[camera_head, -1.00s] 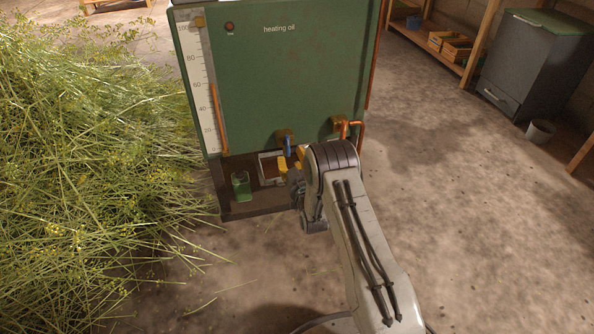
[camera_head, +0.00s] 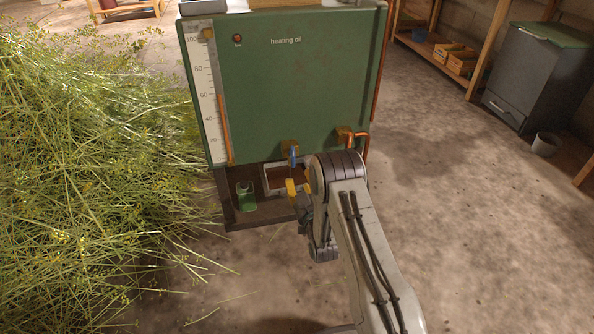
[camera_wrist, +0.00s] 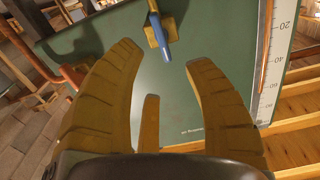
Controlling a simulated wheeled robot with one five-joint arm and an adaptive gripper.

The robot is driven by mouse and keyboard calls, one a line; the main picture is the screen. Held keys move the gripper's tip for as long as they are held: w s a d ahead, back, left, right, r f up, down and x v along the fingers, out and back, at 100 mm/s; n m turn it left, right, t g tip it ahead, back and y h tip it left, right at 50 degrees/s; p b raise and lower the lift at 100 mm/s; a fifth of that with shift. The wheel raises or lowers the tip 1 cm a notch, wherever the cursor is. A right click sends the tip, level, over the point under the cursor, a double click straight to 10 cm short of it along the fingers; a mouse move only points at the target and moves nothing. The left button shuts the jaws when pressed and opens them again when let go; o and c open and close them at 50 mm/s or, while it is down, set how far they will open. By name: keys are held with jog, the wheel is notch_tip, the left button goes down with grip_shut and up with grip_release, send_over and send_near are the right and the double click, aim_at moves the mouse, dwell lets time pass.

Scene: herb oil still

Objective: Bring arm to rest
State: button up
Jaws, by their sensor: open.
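My gripper (camera_head: 298,187) is in front of the lower part of the green heating oil tank (camera_head: 300,90), near its lower front edge. In the wrist view my gripper's yellow fingers (camera_wrist: 165,85) are spread apart with nothing between them. The blue-handled tap (camera_head: 293,157) on the tank lies just beyond the fingertips, apart from them, and also shows in the wrist view (camera_wrist: 162,38). My arm reaches from the bottom right of the head view up to the tank and hides part of its lower right.
A green cup (camera_head: 246,196) stands on the shelf under the tank. A heap of cut herbs (camera_head: 90,170) fills the left. A grey cabinet (camera_head: 533,72) and pot (camera_head: 546,144) stand at right. The floor between is clear.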

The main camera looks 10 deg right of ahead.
jog(key=shift+r, duration=0.1)
jog(key=s+r+g+p, duration=0.3)
jog(key=r+p, duration=0.7)
jog(key=r, duration=0.7)
jog(key=s+r+g+p, duration=0.3)
jog(key=r+p, duration=0.8)
jog(key=r, duration=0.6)
jog(key=s+r+g+p, duration=0.4)
jog(key=s+r+p, duration=0.6)
jog(key=s, duration=0.7)
jog(key=s+r+g+p, duration=0.4)
jog(key=s+r+p, duration=0.7)
jog(key=s+r, duration=0.6)
jog(key=shift+s+a+r+n+g, duration=0.2)
jog(key=shift+s+r+n+g, duration=0.1)
jog(key=shift+s, duration=0.2)
